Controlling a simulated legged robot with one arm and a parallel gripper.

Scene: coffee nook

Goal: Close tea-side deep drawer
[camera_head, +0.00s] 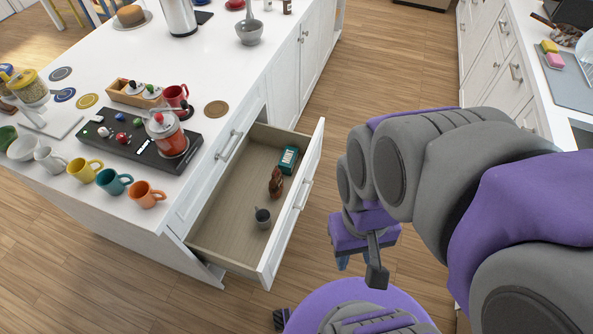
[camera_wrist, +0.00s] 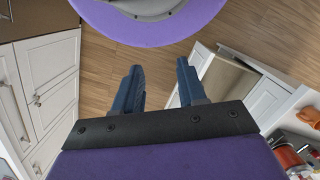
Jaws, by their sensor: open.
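The deep drawer (camera_head: 234,189) is pulled out of the white island, below the coffee and tea things. It holds a green box (camera_head: 288,160), a brown bottle-like item (camera_head: 276,183) and a small dark grey cup (camera_head: 262,217). Its white front (camera_head: 292,213) carries a metal handle (camera_head: 302,194) on the outer face. The open drawer also shows in the wrist view (camera_wrist: 228,80), at the right. My gripper (camera_head: 357,262) is right of the drawer front and apart from it, its fingers partly hidden. In the wrist view my gripper (camera_wrist: 160,78) has its two blue fingers spread, with nothing between them.
The island top (camera_head: 120,55) holds several mugs, a black tray (camera_head: 125,138) and a red-orange kettle-like pot (camera_head: 167,133). White cabinets (camera_head: 490,62) with a counter stand at the right. Wooden floor (camera_head: 385,60) lies clear between them.

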